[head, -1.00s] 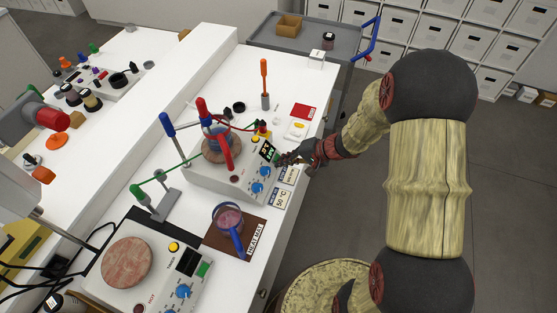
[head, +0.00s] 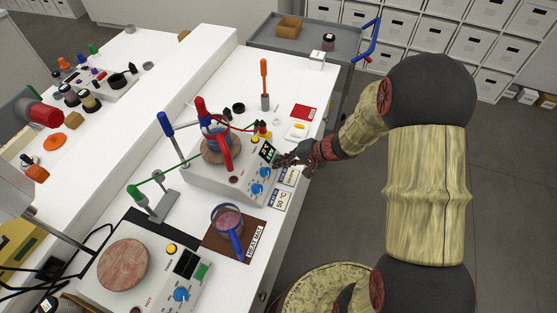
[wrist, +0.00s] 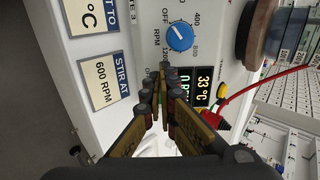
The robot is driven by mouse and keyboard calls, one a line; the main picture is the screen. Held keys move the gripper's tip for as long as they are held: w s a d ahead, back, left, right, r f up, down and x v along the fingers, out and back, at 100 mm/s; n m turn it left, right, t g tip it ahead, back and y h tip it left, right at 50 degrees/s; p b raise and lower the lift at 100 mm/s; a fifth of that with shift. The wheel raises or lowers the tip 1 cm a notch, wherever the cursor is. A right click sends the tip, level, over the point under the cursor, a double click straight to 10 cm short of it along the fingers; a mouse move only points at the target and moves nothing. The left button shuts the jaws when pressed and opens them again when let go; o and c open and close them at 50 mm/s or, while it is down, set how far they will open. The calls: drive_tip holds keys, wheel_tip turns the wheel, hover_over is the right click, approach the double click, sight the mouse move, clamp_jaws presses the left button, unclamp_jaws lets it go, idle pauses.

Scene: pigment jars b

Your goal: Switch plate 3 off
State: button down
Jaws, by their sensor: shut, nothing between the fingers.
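Plate 3 (head: 205,180) is a white hotplate stirrer on the bench, with its front panel facing my gripper. Its display (wrist: 203,82) is lit: 33 °C shows in the wrist view, and the second line is partly hidden by my fingers. A blue stir knob (wrist: 180,37) with an OFF mark and RPM numbers sits beside it. My gripper (wrist: 168,76) is shut and empty, its fingertips close over the panel between knob and display. I cannot tell whether they touch. The plate's power switch is not clearly seen; my fingers cover that part of the panel.
A second hotplate (head: 122,265) with a dark display stands in front. A blue-handled beaker (head: 227,218) is on the brown heat mat (head: 235,243). A red cable (wrist: 265,88) and clamp stand parts are near plate 3. Setpoint cards (wrist: 103,82) lie before it.

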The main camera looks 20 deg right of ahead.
drive_tip(key=p+v, duration=0.1)
drive_tip(key=v, duration=1.5)
drive_tip(key=shift+f, duration=0.1)
idle(0.5)
drive_tip(key=s+g+h+b, duration=0.1)
drive_tip(key=s+g+h, duration=0.25)
drive_tip(key=s, duration=0.75)
drive_tip(key=s+a+r+n+t+h+b, duration=0.2)
drive_tip(key=s+a+r+n, duration=0.1)
drive_tip(key=r, duration=0.3)
drive_tip(key=s+a+r+n+t+h+b, duration=0.1)
drive_tip(key=s+a+r+n+h+b, duration=0.1)
drive_tip(key=r, duration=0.4)
drive_tip(key=shift+s+a+r+n+t, duration=0.4)
drive_tip(key=shift+s+a+n, duration=0.35)
drive_tip(key=shift+a+n, duration=0.4)
